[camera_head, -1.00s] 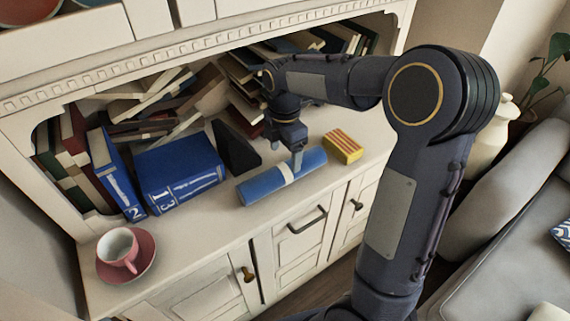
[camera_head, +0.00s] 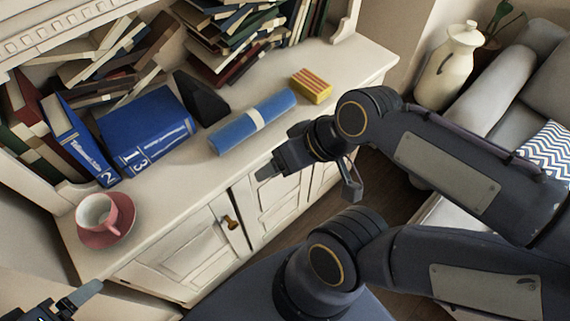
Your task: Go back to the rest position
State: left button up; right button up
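My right gripper (camera_head: 308,185) hangs in front of the cabinet's doors, below and to the right of the blue roll (camera_head: 253,122). Its two fingers are spread wide apart with nothing between them. The blue roll with a pale band lies on the cabinet top, clear of the gripper. My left gripper (camera_head: 75,298) only shows in part at the bottom left corner. One pale finger points up and right there, and the rest is cut off by the picture edge.
The cabinet top (camera_head: 185,190) holds a pink cup (camera_head: 97,212) on a saucer (camera_head: 118,232), a large blue book (camera_head: 145,130), a black wedge (camera_head: 203,97) and a yellow striped block (camera_head: 311,86). A cream jar (camera_head: 450,68) and grey sofa (camera_head: 510,100) stand at right.

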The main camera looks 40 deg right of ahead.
jog(key=shift+s+a+f+m, duration=0.2)
jog(key=shift+s+f+m, duration=0.1)
jog(key=shift+m, duration=0.2)
notch_tip(320, 180, up, 4)
jog(key=p, duration=0.4)
jog(key=shift+r, duration=0.2)
